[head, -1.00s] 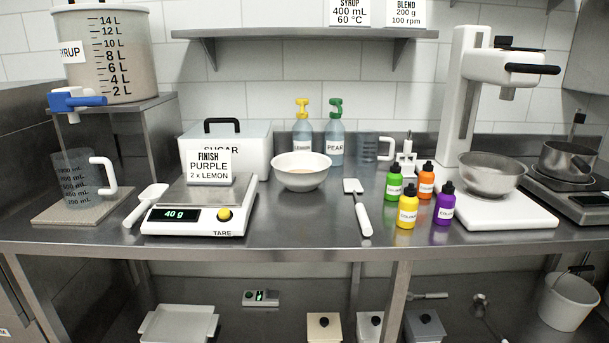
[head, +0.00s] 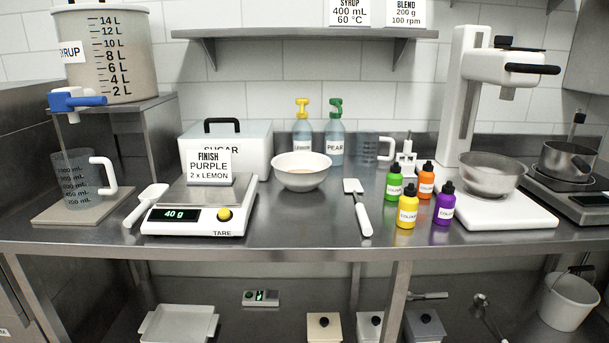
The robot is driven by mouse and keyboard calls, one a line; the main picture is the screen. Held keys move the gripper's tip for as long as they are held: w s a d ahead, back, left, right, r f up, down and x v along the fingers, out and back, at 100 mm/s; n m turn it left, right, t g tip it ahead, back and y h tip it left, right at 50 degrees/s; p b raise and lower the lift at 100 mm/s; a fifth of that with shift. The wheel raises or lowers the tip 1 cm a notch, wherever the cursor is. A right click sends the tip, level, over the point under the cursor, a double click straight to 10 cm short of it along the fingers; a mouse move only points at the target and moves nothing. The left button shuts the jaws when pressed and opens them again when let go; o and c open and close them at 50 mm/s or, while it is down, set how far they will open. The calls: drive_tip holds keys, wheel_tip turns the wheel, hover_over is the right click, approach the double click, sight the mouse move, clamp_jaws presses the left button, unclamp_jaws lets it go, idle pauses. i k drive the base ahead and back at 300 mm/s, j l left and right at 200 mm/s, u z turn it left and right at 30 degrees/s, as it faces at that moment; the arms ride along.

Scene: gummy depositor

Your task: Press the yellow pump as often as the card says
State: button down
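The yellow pump (head: 302,106) tops a clear blue bottle labelled LEMON (head: 302,139) at the back of the steel counter. A green pump (head: 336,107) tops the PEAR bottle (head: 335,141) just to its right. The card (head: 208,163) reads "FINISH PURPLE 2 x LEMON" and stands upright at the scale. A white bowl (head: 301,181) stands in front of the LEMON bottle and hides its lower part. My gripper is not in view.
The scale (head: 196,221) reads 40 g. A white box (head: 252,137) stands left of the bottles. Colour bottles, including a purple one (head: 443,206), stand to the right. A shelf (head: 305,33) hangs above. The counter front is clear.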

sight(302, 102)
drive_tip(key=i+l+u, duration=0.4)
drive_tip(key=l, duration=0.2)
drive_tip(key=i+l+u, duration=0.15)
drive_tip(key=l, duration=0.2)
drive_tip(key=i+l+u, duration=0.2)
drive_tip(key=l, duration=0.15)
drive_tip(key=l+u, duration=0.2)
drive_tip(key=l, duration=0.15)
drive_tip(key=l+u, duration=0.2)
drive_tip(key=l, duration=0.2)
drive_tip(key=i+l, duration=0.4)
drive_tip(key=i, duration=0.05)
